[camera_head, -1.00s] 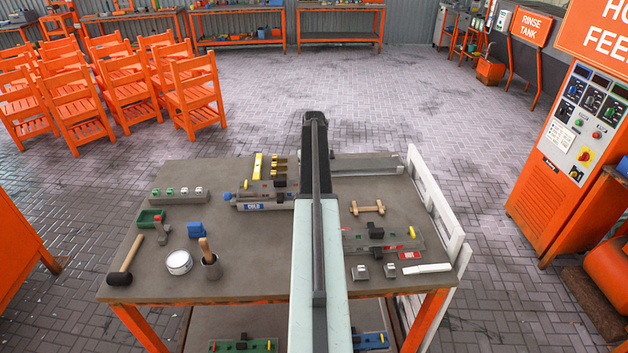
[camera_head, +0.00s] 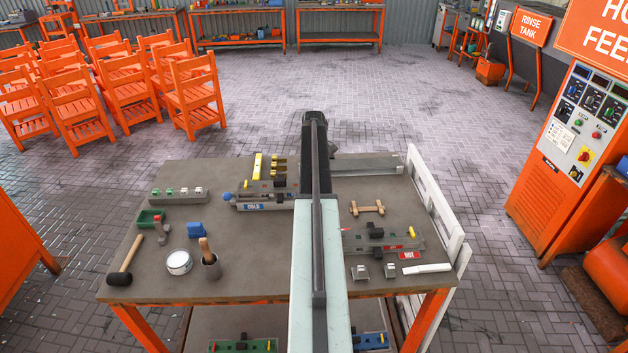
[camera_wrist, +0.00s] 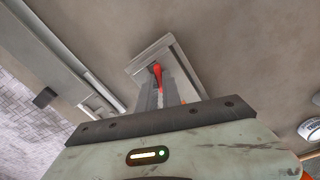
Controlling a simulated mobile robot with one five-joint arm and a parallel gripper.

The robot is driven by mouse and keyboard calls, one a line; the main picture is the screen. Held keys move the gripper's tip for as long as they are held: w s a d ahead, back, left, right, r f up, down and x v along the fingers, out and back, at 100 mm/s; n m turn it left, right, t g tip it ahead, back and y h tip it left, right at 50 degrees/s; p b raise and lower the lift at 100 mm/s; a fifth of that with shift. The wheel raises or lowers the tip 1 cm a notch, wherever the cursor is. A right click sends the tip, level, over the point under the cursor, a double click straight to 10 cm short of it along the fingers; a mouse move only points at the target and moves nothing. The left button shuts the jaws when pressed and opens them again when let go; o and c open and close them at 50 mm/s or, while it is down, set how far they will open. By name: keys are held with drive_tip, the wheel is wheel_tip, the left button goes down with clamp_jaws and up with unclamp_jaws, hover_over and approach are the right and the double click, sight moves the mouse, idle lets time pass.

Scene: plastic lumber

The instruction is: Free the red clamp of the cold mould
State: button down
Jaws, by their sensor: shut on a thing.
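The cold mould (camera_head: 262,204) is a long grey block with a blue COLD label, lying on the bench left of my arm. Its right end is hidden behind my arm in the head view. In the wrist view, the red clamp (camera_wrist: 158,74) shows as a small red lever over a grey, squared end piece (camera_wrist: 140,66). My gripper (camera_wrist: 165,96) is at this lever and is shut on it; its fingertips are mostly hidden behind the wrist body. In the head view my gripper is hidden by my own arm.
The hot mould (camera_head: 378,241) lies right of my arm. A wooden handle piece (camera_head: 368,208) lies right. White boards (camera_head: 437,203) line the right edge.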

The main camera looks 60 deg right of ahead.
drive_tip(key=shift+n, duration=0.4)
drive_tip(key=n, duration=0.3)
drive_tip(key=shift+n, duration=0.4)
drive_tip(key=c, duration=1.4)
unclamp_jaws()
drive_tip(key=shift+o, duration=0.2)
wheel_tip(320, 180, up, 7)
drive_tip(key=p, duration=0.7)
drive_tip(key=shift+r, duration=0.15)
